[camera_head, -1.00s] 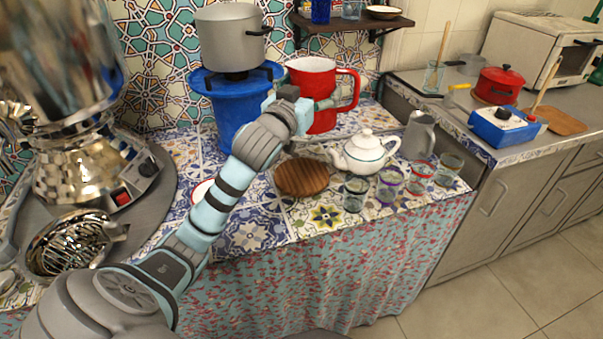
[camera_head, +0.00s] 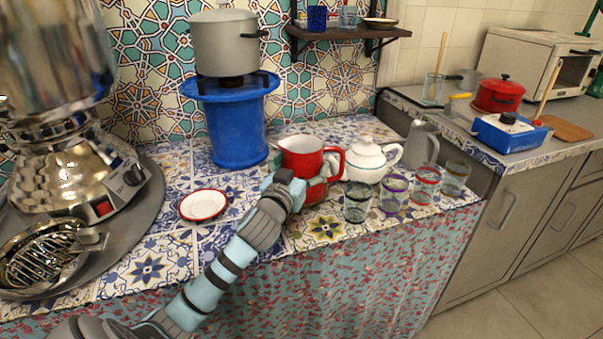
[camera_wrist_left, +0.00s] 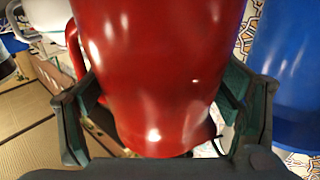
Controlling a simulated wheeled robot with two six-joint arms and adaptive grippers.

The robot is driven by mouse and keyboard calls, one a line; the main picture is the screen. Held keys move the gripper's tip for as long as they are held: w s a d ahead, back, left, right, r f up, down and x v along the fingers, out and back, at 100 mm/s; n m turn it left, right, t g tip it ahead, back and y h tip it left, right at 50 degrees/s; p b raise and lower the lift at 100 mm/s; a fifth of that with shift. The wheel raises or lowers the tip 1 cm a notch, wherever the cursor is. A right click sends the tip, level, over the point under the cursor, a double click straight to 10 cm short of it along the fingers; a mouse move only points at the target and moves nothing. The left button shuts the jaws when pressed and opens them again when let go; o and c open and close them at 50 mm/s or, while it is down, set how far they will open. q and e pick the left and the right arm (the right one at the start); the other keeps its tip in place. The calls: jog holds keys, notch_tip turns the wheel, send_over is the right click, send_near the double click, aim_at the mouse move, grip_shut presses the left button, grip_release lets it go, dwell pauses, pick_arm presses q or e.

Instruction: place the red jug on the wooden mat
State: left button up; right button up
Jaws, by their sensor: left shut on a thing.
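The red jug (camera_head: 302,157) with its white inside stands upright near the front middle of the tiled table, left of the white teapot (camera_head: 366,162). My left gripper (camera_head: 317,180) is shut on the jug's body from the front left. In the left wrist view, the red jug (camera_wrist_left: 155,65) fills the space between the fingers of my left gripper (camera_wrist_left: 160,112). My right gripper is not in view.
Several glasses (camera_head: 393,194) stand close right of the jug, with a grey pitcher (camera_head: 420,142) behind them. A blue stand (camera_head: 236,130) bearing a grey pot (camera_head: 225,43) is behind left. A red-rimmed saucer (camera_head: 203,204) lies left. The samovar (camera_head: 75,170) fills the far left.

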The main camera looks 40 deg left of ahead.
pick_arm(q)
jog(key=o, duration=1.5)
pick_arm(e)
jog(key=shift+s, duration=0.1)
pick_arm(q)
jog(key=shift+s, duration=0.15)
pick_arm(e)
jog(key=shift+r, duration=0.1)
pick_arm(q)
jog(key=p+v, duration=0.2)
jog(key=v, duration=0.9)
jog(key=shift+s+d, duration=0.15)
jog(key=shift+s, duration=0.25)
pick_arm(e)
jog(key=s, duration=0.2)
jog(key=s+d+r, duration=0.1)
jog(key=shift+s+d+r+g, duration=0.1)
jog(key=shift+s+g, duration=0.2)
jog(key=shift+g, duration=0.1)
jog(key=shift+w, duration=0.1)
